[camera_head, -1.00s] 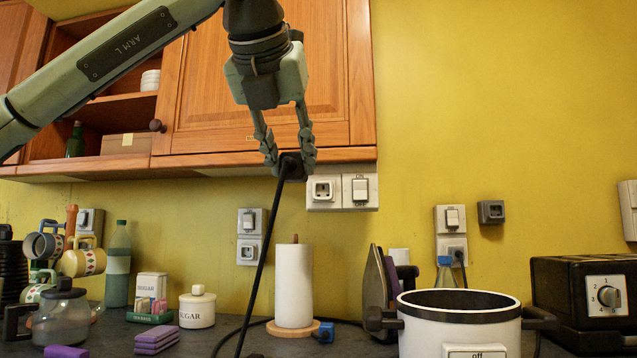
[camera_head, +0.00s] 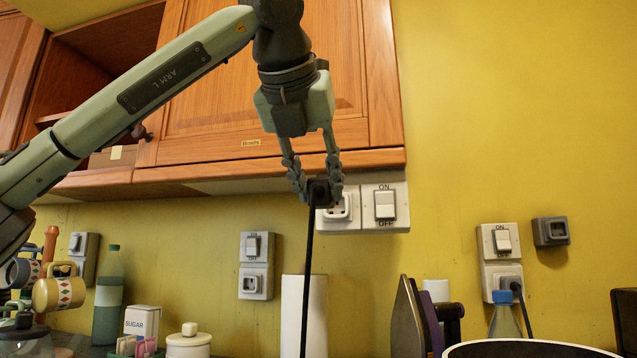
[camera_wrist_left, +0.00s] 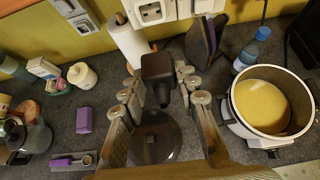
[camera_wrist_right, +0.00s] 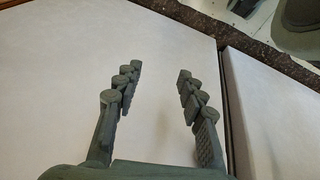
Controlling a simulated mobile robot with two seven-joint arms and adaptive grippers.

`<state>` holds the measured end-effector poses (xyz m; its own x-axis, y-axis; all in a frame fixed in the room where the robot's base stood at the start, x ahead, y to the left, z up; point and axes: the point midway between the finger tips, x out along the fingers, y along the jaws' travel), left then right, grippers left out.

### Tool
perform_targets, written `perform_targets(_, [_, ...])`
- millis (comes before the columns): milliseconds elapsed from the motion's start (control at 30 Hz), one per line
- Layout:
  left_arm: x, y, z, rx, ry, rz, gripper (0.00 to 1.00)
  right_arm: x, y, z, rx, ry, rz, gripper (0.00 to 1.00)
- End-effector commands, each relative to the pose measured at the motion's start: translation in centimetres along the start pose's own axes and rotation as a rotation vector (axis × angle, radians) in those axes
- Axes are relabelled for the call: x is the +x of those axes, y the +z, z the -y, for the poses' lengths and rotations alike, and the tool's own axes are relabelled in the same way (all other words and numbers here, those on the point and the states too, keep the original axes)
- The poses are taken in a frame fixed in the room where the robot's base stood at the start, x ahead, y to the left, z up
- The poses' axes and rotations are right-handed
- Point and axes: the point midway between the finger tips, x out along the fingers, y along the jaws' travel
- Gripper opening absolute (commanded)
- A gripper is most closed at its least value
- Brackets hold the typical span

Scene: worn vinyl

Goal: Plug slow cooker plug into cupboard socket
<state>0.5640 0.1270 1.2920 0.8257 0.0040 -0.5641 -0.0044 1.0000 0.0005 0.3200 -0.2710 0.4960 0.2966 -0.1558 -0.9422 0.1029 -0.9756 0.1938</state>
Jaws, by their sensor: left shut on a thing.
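My left gripper (camera_head: 318,190) is shut on a black plug (camera_head: 321,193), whose black cord hangs straight down past the paper towel roll. In the left wrist view the plug (camera_wrist_left: 158,72) sits between the two fingers. The cupboard socket (camera_head: 338,212) is a white plate under the wall cupboard, just behind and right of the plug, which partly covers it in the head view. I cannot tell whether they touch. An ON/OFF switch (camera_head: 385,206) adjoins the socket. The slow cooker (camera_wrist_left: 268,103) is white with a yellowish inside. My right gripper (camera_wrist_right: 157,95) is open and empty, facing a pale panel.
The wooden cupboard (camera_head: 270,90) hangs just above the socket. Other wall sockets (camera_head: 256,265) are lower; the right one (camera_head: 502,262) holds a plug. A paper towel roll (camera_head: 303,315), an iron (camera_head: 408,320) and a blue-capped bottle (camera_head: 504,315) stand below.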

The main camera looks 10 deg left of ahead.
Motion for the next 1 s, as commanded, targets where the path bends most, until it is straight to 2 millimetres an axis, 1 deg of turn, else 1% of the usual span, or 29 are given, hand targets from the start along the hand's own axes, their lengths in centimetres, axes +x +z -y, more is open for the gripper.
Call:
perform_targets(100, [-0.1,0.1,0.0,-0.001,0.003,0.0,0.0,-0.2,0.0,0.0,0.0,0.001,-0.001,0.4])
perform_targets(267, [0.6,0.7,0.0,-0.001,0.003,-0.002,0.0,0.6,0.0,0.1,-0.001,-0.004,0.003,0.4])
perform_targets(433, [1.6,1.3,0.0,-0.001,0.003,-0.001,0.0,1.6,0.1,0.2,-0.002,-0.009,0.007,0.4])
perform_targets(533, [2.2,1.8,0.0,-0.001,0.003,-0.002,0.0,2.6,0.1,0.5,0.0,-0.016,0.01,0.4])
perform_targets(1000, [4.8,3.5,0.0,-0.002,0.003,-0.001,0.0,5.7,0.8,1.2,0.0,-0.035,0.024,0.4])
